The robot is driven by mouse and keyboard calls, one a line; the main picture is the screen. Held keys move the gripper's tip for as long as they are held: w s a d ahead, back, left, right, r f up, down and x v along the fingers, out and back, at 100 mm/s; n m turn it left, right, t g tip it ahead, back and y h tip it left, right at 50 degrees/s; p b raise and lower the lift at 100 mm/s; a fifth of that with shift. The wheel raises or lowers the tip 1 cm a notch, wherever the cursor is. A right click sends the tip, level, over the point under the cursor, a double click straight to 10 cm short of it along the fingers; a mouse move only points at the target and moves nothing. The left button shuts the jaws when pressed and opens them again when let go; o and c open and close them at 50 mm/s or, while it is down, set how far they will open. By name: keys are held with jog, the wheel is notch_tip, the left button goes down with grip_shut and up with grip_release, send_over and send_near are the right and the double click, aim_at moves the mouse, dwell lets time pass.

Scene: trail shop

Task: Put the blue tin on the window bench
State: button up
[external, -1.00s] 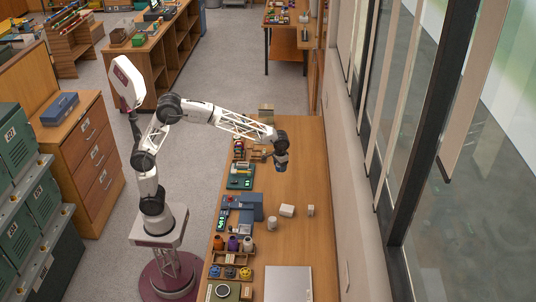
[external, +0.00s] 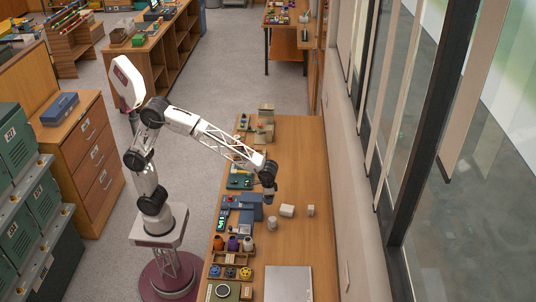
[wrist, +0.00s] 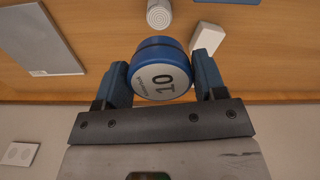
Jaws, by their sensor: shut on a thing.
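The blue tin (wrist: 161,68), with a pale end marked "10", is between the two fingers of my gripper (wrist: 161,80) in the wrist view. Both fingers press on its sides. In the external view my gripper (external: 269,188) is over the middle of the window bench (external: 302,165), with the small dark tin (external: 269,199) just below it. The tin looks held above the wood; its exact height is hard to tell. The bench is the long wooden top beside the windows.
A white cylinder (external: 272,223), a white block (external: 287,210) and a blue-grey device (external: 247,201) stand close to the tin. Cups in a rack (external: 234,256) and a grey flat panel (external: 288,284) lie nearer the camera. The bench's far right part is bare.

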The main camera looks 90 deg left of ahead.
jog(key=s+d+m, duration=0.2)
jog(key=s+d, duration=0.3)
jog(key=d, duration=0.5)
jog(key=f, duration=1.6)
jog(key=shift+a+f, duration=0.25)
jog(key=shift+w, duration=0.1)
send_over(286, 248)
jog(key=shift+a+f, duration=0.15)
jog(key=shift+f, duration=0.6)
jog(key=shift+f, duration=0.1)
jog(key=shift+f, duration=1.65)
jog(key=shift+f, duration=0.15)
jog(key=o, duration=1)
